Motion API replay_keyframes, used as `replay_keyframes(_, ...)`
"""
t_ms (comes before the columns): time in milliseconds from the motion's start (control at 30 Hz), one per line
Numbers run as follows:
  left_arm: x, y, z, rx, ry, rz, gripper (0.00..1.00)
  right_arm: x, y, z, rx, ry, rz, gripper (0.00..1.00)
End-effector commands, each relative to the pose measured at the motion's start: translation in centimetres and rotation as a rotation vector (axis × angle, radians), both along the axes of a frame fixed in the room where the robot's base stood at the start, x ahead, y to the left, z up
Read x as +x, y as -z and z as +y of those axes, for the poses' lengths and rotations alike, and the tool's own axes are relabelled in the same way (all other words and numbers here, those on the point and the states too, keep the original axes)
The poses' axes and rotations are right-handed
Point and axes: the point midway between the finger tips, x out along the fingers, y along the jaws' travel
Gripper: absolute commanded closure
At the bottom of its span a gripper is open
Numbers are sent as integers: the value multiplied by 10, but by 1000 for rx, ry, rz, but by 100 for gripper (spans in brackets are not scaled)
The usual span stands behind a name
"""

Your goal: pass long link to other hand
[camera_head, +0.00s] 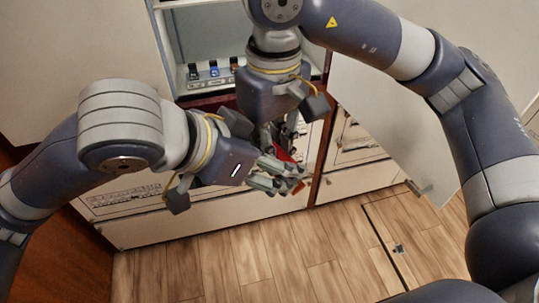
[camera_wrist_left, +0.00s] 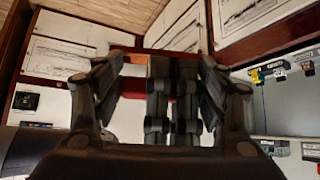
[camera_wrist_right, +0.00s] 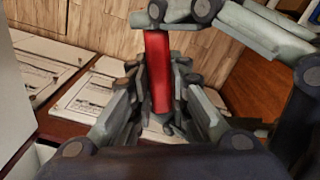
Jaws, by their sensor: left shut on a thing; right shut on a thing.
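The long link is a red bar. In the head view only a small red part (camera_head: 284,155) shows between my two grippers. In the right wrist view the red long link (camera_wrist_right: 157,75) stands upright between the fingers of my right gripper (camera_wrist_right: 158,100), which is shut on it. My left gripper (camera_head: 286,178) comes in from the left and is shut on the same link; its fingers cross the link's far end at the top of the right wrist view. In the left wrist view the link (camera_wrist_left: 134,88) shows partly, with dark fingers covering its middle.
Behind the grippers is a cabinet with an open compartment (camera_head: 205,45) holding several small breakers (camera_head: 214,70). White panels (camera_head: 130,205) with printed diagrams lie below it. A pale open door (camera_head: 385,120) stands at the right. The wooden floor (camera_head: 300,260) in front is clear.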

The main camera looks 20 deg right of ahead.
Motion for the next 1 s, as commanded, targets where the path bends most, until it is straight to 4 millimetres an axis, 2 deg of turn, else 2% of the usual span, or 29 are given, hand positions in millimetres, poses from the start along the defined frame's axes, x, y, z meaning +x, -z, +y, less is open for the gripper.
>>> replay_keyframes(33,4,-1,0,-3,-11,-3,63,-2,-1,3,8,-4,4,77)
replay_keyframes(100,4,-1,0,-3,-12,-2,63,-2,-1,2,8,-4,4,61)
replay_keyframes(533,2,-1,0,-3,-6,-2,63,-1,-6,2,5,-2,2,60)
replay_keyframes(667,2,-1,0,-3,-6,-2,63,0,-24,2,6,-1,-2,60)
replay_keyframes(1000,2,-1,0,-4,-6,-2,63,0,-87,2,5,-1,-2,60)
